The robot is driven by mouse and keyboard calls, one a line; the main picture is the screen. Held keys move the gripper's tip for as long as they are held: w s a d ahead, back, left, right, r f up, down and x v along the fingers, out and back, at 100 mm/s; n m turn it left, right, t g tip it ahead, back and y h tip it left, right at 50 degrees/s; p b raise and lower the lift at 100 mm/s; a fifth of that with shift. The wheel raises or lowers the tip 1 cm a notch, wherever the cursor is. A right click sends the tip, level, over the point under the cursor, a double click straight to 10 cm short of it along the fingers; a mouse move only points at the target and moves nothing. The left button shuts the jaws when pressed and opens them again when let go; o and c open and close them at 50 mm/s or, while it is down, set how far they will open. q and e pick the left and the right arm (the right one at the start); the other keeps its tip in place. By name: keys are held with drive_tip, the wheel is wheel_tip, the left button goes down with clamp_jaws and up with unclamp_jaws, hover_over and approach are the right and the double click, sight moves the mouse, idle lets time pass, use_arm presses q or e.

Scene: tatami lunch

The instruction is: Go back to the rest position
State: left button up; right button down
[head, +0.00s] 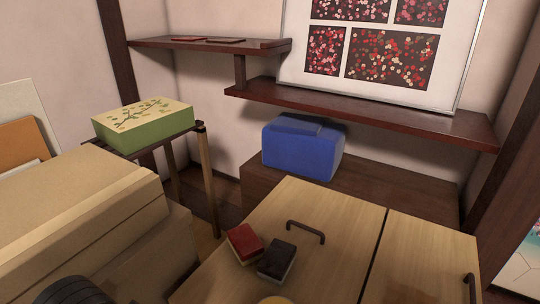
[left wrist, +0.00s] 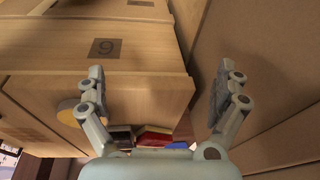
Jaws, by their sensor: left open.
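My left gripper (left wrist: 160,92) is open in the left wrist view, its two grey jointed fingers spread wide with nothing between the tips. Behind and between the fingers is the wooden cabinet (left wrist: 150,95). In the head view neither gripper shows. A dark ribbed round part at the bottom left edge of the head view may belong to my arm. My right gripper is in neither view.
A red box (head: 244,243) and a black box (head: 277,261) lie on the wooden cabinet top (head: 340,235). Large cardboard boxes (head: 70,220) stand left. A green patterned box (head: 143,121) rests on a small stand, and a blue bundle (head: 302,148) lies behind the cabinet.

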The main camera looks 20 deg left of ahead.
use_arm(q)
drive_tip(key=s+a+f, duration=0.1)
drive_tip(key=s+f, duration=0.3)
drive_tip(key=f, duration=0.4)
drive_tip(key=s+f+g, duration=0.1)
drive_tip(key=s+f, duration=0.4)
drive_tip(key=f, duration=0.3)
drive_tip(key=s+a+f, duration=0.1)
drive_tip(key=s+f, duration=0.3)
drive_tip(key=f, duration=0.4)
drive_tip(key=s+f, duration=0.4)
drive_tip(key=s, duration=0.5)
drive_tip(key=shift+s+a+g, duration=0.15)
drive_tip(key=shift+s+g, duration=0.1)
drive_tip(key=shift+g, duration=0.15)
drive_tip(key=shift+f, duration=0.1)
